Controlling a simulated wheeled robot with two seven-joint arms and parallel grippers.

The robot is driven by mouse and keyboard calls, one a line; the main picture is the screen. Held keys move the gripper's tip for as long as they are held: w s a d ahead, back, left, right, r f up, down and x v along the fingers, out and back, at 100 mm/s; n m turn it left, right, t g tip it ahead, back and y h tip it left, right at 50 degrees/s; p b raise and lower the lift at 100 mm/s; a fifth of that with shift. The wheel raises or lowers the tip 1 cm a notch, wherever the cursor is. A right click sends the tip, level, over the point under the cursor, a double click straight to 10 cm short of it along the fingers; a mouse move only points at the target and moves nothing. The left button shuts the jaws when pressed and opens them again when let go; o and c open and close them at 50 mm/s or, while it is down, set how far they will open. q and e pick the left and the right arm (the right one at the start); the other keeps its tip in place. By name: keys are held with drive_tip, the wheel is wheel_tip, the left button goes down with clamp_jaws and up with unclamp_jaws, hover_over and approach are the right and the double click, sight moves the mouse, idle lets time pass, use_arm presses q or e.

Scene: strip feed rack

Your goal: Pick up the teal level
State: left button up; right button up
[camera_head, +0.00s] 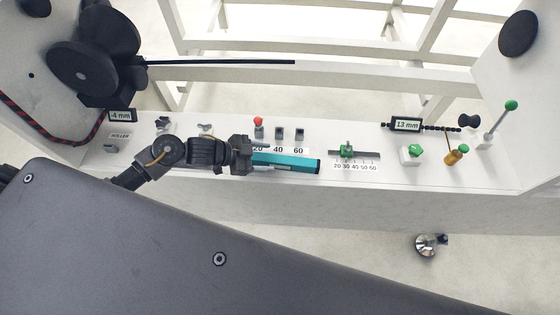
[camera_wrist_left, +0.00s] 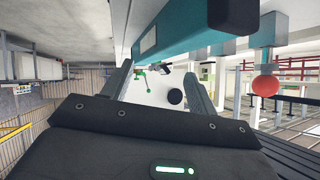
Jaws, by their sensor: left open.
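The teal level (camera_head: 303,165) is a long teal bar with dark ends. It lies on the white rack shelf below the 20, 40 and 60 labels. My left gripper (camera_head: 264,156) is open at the level's left end and hides part of it. In the left wrist view the level (camera_wrist_left: 180,27) runs across the top, close to the open fingers of the left gripper (camera_wrist_left: 157,78). I cannot tell whether the fingers touch it. My right gripper is not in view.
A red-knobbed switch (camera_head: 258,124) and two grey switches stand just behind the level. A green slider (camera_head: 347,150) on a scale is to its right. Farther right are a green button (camera_head: 415,151), an orange-yellow part (camera_head: 457,155) and a green-tipped lever (camera_head: 511,105).

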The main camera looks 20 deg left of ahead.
sight(279, 159)
use_arm(q)
drive_tip(key=a+g, duration=0.1)
drive_tip(key=a+r+m+g+h, duration=0.1)
drive_tip(key=a, duration=0.1)
drive_tip(key=a+g+h, duration=0.1)
drive_tip(key=a, duration=0.1)
drive_tip(key=shift+w+r, duration=0.1)
drive_tip(key=shift+r, duration=0.25)
drive_tip(key=shift+a+r+g, duration=0.3)
drive_tip(key=shift+a, duration=0.1)
drive_tip(key=x, duration=0.5)
drive_tip(key=shift+d+p, duration=0.25)
drive_tip(key=shift+p, duration=0.15)
drive_tip(key=shift+p+x, duration=0.6)
drive_tip(key=shift+x, duration=2.1)
drive_tip(key=shift+a+f, duration=0.1)
drive_tip(key=shift+f, duration=0.1)
clamp_jaws()
drive_tip(key=shift+r, duration=0.1)
